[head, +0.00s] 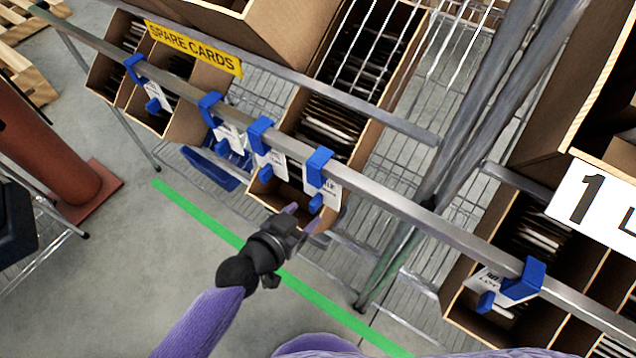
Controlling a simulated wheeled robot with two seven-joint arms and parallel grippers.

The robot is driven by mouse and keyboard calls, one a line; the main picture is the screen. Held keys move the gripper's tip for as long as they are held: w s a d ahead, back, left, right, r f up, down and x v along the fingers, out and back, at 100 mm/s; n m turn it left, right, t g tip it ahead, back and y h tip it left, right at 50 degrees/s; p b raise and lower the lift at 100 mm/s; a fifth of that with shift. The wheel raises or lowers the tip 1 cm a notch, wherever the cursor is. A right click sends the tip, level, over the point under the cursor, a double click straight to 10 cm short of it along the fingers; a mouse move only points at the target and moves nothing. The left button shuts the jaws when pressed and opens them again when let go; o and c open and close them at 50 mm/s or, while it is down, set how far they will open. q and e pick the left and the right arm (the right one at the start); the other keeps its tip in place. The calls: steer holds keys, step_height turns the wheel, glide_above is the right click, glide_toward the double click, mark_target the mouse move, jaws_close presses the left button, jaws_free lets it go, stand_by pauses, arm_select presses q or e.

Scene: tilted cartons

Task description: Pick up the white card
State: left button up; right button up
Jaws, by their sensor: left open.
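Several white cards hang in blue clip holders along a metal rail. One white card (328,187) is in a blue holder (318,168) just above my left gripper, and another white card (274,161) hangs to its left. More show further left, such as the card (229,136), and one card (489,285) hangs at the lower right. I cannot tell which one the task means. My left gripper (304,216) is open, with its fingers pointing up and right, just below the nearest card, in front of the carton's lower edge. Contact cannot be seen. My right gripper is not in view.
The metal rail (400,204) runs across the front of a wire shelf with tilted cartons (369,143) behind it. A yellow SPARE CARDS sign (193,48) is at upper left. A blue bin (208,168) sits low. The floor near the green line (205,220) is clear.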

mark_target(311, 209)
arm_select(q)
steer(key=b+x, duration=0.1)
steer(key=x, duration=0.3)
steer(key=shift+s, duration=0.1)
steer(key=shift+r, duration=0.15)
jaws_close()
stand_by(1.0)
